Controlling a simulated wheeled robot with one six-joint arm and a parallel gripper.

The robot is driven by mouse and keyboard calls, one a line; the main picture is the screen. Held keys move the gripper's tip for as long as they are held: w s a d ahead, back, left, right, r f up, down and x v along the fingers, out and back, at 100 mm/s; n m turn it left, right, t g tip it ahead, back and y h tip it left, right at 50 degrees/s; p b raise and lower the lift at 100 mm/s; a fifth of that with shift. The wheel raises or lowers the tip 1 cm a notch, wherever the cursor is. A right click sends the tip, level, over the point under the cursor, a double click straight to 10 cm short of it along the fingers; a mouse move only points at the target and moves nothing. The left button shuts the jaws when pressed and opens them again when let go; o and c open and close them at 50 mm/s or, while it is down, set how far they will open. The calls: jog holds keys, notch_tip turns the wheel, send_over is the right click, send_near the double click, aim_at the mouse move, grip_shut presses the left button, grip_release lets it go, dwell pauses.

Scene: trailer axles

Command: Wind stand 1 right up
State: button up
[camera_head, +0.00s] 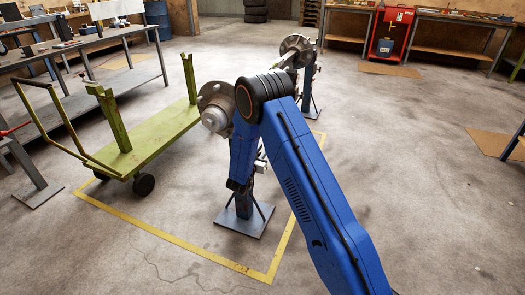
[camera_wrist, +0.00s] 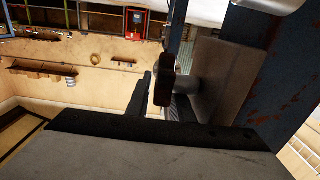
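Two blue stands are under a long axle (camera_head: 216,108): a near stand (camera_head: 245,208) on a square grey foot plate, and a far stand (camera_head: 309,88). I see no number on either, so I cannot tell which is stand 1. My gripper (camera_head: 237,185) is low beside the near stand, and my arm hides much of its post. In the wrist view a blue post (camera_wrist: 292,75) with rust spots fills the right side. A grey housing on it carries a short shaft with a brown knob-like handle (camera_wrist: 164,88). Dark gripper parts are close to this handle; their grip is unclear.
A green cart (camera_head: 150,142) with upright posts stands left of the axle. A yellow floor line (camera_head: 180,243) runs around the stands. Workbenches (camera_head: 85,45) line the left and back. A red cabinet (camera_head: 390,35) stands at the back. Floor at the front is clear.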

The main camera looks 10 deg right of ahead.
jog(key=shift+c, duration=0.3)
grip_shut()
jog(key=shift+s+a+r+t+h, duration=0.25)
jog(key=shift+t+h, duration=0.35)
jog(key=shift+t, duration=0.25)
jog(key=shift+s+a+r+t+h, duration=0.1)
jog(key=shift+s+r+t+h, duration=0.2)
jog(key=shift+t+h, duration=0.4)
jog(key=shift+s+a+r+t+h, duration=0.25)
jog(key=shift+t+h, duration=0.25)
jog(key=shift+t, duration=0.45)
jog(key=shift+o, duration=0.3)
grip_release()
